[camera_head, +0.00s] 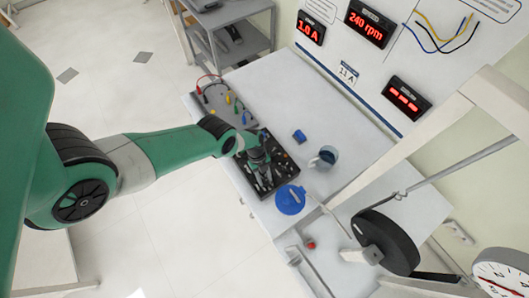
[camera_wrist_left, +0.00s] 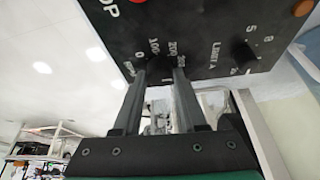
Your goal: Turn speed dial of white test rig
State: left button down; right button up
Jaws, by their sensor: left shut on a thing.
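The black control panel (camera_head: 281,180) lies on the white bench, and its face with printed numbers shows in the left wrist view (camera_wrist_left: 215,30). My left gripper (camera_head: 258,158) is at the panel. In the left wrist view my left gripper (camera_wrist_left: 160,72) has both fingers against the panel face, among the marks 0, 100, 200 and 300. It is shut on the dial there; the dial itself is mostly hidden between the fingertips. A second knob (camera_wrist_left: 243,54) stands beside the "Limit A" print, apart from the fingers. The speed display (camera_head: 368,24) reads 240 rpm. My right gripper is not in view.
A current display (camera_head: 311,28) reads 1.0 A. Another display (camera_head: 407,98) shows red dashes.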

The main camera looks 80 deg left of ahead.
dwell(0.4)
pick_arm(q)
jog(key=shift+c, duration=2.3)
grip_release()
